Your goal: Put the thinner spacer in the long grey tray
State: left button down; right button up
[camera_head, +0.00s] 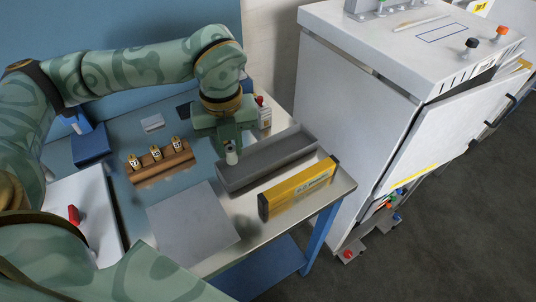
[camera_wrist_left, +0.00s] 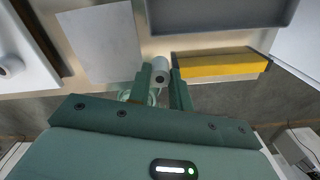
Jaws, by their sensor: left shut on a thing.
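My left gripper (camera_head: 230,146) is shut on a small pale spacer (camera_head: 232,158), which sticks out below its fingers. In the left wrist view the spacer (camera_wrist_left: 161,76) shows between the two green fingers (camera_wrist_left: 164,84). The long grey tray (camera_head: 262,181) lies just right of the held spacer in the head view. Its visible inside looks empty, and it also shows at the top of the wrist view (camera_wrist_left: 218,28). Another white round piece with a dark hole (camera_wrist_left: 11,67), perhaps the other spacer, is at the wrist view's left edge. My right gripper is not in view.
A yellow box (camera_head: 298,190) stands along the table's front right edge. A grey sheet (camera_head: 190,225) lies left of the tray. A wooden block (camera_head: 160,168) with several tagged pieces stands farther back. A white cabinet (camera_head: 350,120) rises to the right.

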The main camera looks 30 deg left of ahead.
pick_arm(q)
jog(key=w+f+b, duration=0.1)
jog(key=w+f, duration=0.2)
jog(key=w, duration=0.1)
jog(key=w+d+f, duration=0.1)
jog(key=w+f, duration=0.2)
jog(key=w, duration=0.1)
jog(key=w+f+b, duration=0.1)
jog(key=w+f, duration=0.2)
jog(key=w, duration=0.2)
jog(key=shift+d+f+b, duration=0.15)
jog(key=shift+d+b, duration=0.1)
jog(key=shift+b, duration=0.05)
jog(key=shift+w+f, duration=0.2)
jog(key=shift+w+f+b, duration=0.1)
jog(key=shift+f+b, duration=0.35)
jog(key=shift+f, duration=1.2)
jog(key=shift+f, duration=0.1)
jog(key=c, duration=1.3)
grip_release()
